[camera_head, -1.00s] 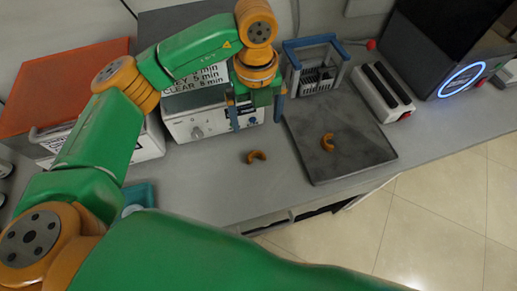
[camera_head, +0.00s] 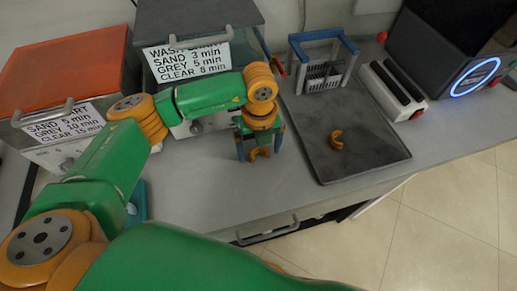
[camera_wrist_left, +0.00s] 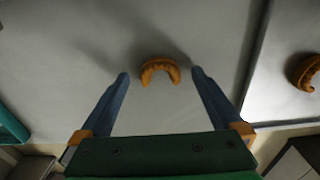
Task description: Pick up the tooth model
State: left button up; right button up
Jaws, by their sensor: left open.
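An orange, arch-shaped tooth model (camera_head: 260,152) lies on the grey bench, just below my left gripper (camera_head: 261,155) in the head view. In the left wrist view this tooth model (camera_wrist_left: 160,71) sits between and slightly beyond the blue fingertips of my open left gripper (camera_wrist_left: 159,75), with a gap on each side. A second orange tooth model (camera_head: 337,139) lies on the dark tray (camera_head: 375,155) to the right. It also shows at the right edge of the left wrist view (camera_wrist_left: 306,72). My right gripper is in neither view.
A blue-framed rack (camera_head: 322,62) stands at the tray's back. A white box with black strips (camera_head: 390,88) and a dark machine with a glowing blue ring (camera_head: 475,77) stand right of it. Labelled machines (camera_head: 200,57) stand behind my left arm. The bench's front edge is close.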

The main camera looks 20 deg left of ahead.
pick_arm(q)
jog(key=c, duration=1.4)
